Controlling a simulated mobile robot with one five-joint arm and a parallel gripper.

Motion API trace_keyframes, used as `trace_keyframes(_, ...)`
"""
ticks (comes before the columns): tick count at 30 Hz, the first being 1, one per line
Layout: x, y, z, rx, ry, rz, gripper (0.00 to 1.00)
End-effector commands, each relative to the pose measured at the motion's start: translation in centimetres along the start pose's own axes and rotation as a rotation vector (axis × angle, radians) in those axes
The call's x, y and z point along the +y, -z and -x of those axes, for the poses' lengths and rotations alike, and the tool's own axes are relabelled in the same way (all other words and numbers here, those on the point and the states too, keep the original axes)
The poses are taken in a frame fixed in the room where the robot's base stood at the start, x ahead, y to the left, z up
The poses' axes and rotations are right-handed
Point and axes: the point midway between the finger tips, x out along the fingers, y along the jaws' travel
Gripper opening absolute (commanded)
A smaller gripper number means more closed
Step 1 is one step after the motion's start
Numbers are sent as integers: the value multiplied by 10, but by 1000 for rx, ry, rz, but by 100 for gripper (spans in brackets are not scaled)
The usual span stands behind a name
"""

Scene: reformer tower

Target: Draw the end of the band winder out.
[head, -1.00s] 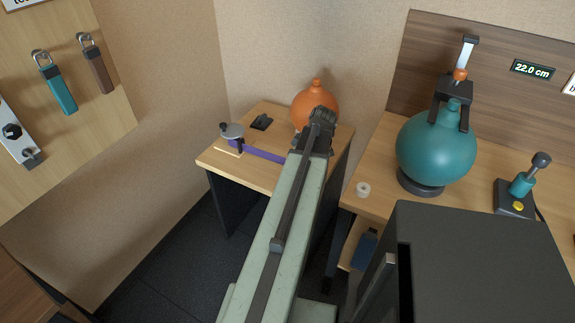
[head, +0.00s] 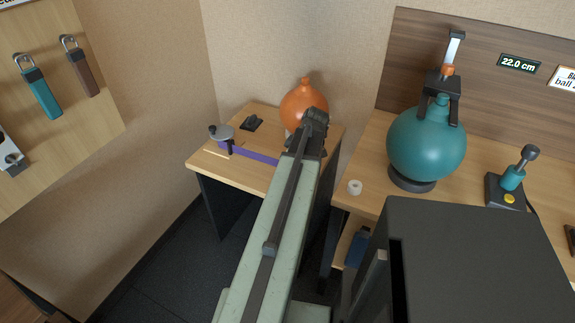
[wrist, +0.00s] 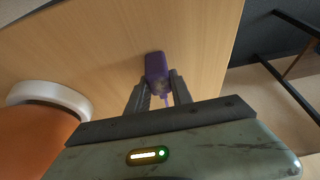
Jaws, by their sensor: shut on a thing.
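The band winder (head: 222,133), a grey disc with a dark knob, stands on the left part of a small wooden table. A purple band (head: 256,157) runs from it to the right, towards my gripper, and passes behind my arm. In the wrist view my gripper (wrist: 158,92) is shut on the purple end of the band (wrist: 157,66), which sits between the fingers above the wooden top. In the head view my arm hides the fingers and the band's end.
An orange ball (head: 304,107) stands at the back of the small table, close to my arm, by a small black object (head: 252,123). A dark box (head: 470,250) fills the front right.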

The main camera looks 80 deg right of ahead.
Motion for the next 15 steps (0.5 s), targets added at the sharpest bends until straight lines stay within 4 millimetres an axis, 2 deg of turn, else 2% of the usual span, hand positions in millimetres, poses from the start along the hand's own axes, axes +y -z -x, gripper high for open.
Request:
trace_keyframes(1, 0, 0, 0, 0, 0, 0, 0)
trace_keyframes(2, 0, 0, 0, 0, 0, 0, 29)
trace_keyframes(4, 0, 0, 0, 0, 0, 0, 49)
trace_keyframes(5, 0, 0, 0, 0, 0, 0, 52)
trace_keyframes(15, 0, 0, 3, 0, 0, -1, 52)
